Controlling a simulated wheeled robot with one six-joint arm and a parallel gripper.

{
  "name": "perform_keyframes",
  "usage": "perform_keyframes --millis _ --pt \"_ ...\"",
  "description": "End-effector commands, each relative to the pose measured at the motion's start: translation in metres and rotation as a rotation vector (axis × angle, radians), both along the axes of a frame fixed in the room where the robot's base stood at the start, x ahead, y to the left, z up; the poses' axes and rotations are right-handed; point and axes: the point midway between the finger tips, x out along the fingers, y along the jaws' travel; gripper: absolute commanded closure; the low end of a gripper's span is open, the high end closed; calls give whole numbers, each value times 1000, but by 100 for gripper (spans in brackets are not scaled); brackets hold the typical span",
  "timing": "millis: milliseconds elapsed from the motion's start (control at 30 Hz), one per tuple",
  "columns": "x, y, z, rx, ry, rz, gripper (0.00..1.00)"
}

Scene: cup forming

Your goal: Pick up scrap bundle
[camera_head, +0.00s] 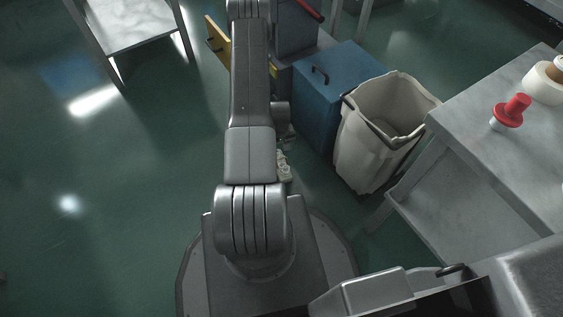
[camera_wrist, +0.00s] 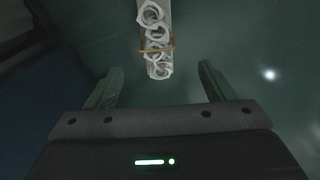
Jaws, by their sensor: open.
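The scrap bundle (camera_wrist: 154,40) shows at the top centre of the wrist view. It is a row of several white, crumpled ring-like pieces with a tan band across it, and its far end is cut off by the frame edge. My gripper (camera_wrist: 160,72) is open and empty. Its fingers stand to the left and right of the bundle's near end, apart from it. In the head view a small pale bumpy thing (camera_head: 283,165) shows just right of my arm, and it looks like part of the bundle. My gripper cannot be made out there.
A bin with a pale liner (camera_head: 352,150) stands right of my arm, beside a blue box (camera_head: 318,112). A grey table (camera_head: 500,165) at the right carries a red-topped object (camera_head: 514,107) and a white roll (camera_head: 541,84).

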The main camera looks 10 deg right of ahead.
Motion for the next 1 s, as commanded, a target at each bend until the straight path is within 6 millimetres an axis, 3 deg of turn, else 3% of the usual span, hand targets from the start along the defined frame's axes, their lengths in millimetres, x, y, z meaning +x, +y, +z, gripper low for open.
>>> perform_keyframes --millis 300,667,1000 --pt "0 0 -64 1 2 0 24" --pt "1 -2 -88 0 0 -1 24" --pt "4 -5 -130 -2 0 -1 24"
